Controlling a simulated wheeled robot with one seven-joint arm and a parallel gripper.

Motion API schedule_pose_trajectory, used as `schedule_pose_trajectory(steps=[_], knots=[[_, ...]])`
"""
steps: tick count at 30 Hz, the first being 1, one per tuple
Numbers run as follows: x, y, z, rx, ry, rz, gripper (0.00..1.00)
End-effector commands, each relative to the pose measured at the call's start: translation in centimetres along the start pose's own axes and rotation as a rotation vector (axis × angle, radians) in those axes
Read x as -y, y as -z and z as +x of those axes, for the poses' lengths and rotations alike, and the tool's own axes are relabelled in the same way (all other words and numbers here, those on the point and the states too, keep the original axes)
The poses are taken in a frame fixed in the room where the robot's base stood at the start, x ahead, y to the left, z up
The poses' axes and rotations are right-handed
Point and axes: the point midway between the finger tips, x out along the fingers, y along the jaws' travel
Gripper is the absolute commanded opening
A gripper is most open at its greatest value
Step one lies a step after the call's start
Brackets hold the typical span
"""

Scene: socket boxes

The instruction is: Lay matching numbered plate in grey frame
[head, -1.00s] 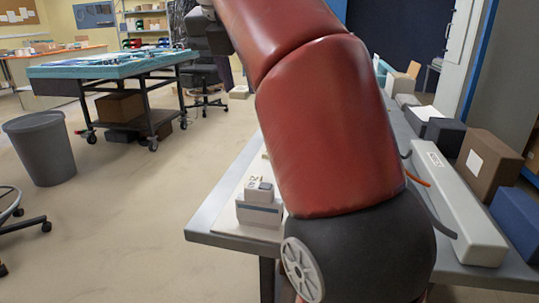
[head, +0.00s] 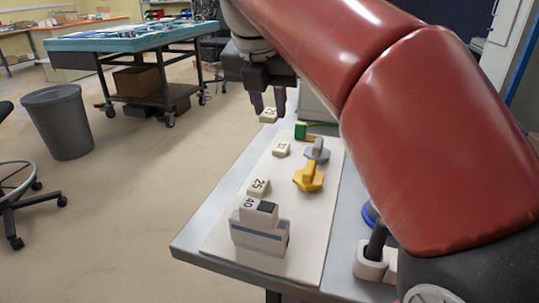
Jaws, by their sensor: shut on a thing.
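My gripper (head: 268,108) is shut on a small cream plate (head: 268,117) with a number that looks like 21. It holds the plate over the far left part of the white board (head: 222,240); the gap below it is hard to judge. Cream plates marked 32 (head: 282,149) and 25 (head: 258,187) lie along the board's left side. A plate marked 40 (head: 249,204) is at the top of a grey-and-white box (head: 258,238) at the near end, beside a dark patch. A grey piece (head: 317,150) with a raised part sits on the right; I cannot tell which thing is the grey frame.
A yellow piece (head: 309,178) and a green piece (head: 301,130) stand on the board near the grey one. A white holder (head: 371,265) with a dark upright part and a blue round thing (head: 371,214) lie to the right. My red arm covers the table's right side.

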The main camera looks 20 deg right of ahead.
Motion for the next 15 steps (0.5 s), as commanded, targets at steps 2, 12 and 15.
schedule_pose_trajectory(steps=[2, 12, 15], knots=[[0.1, 1.1, 2.3, -0.003, 0.003, -0.001, 0.03], [0.0, 2.8, 6.6, 0.0, 0.001, 0.001, 0.03], [0.0, 3.3, 8.0, -0.001, 0.002, 0.0, 0.03]])
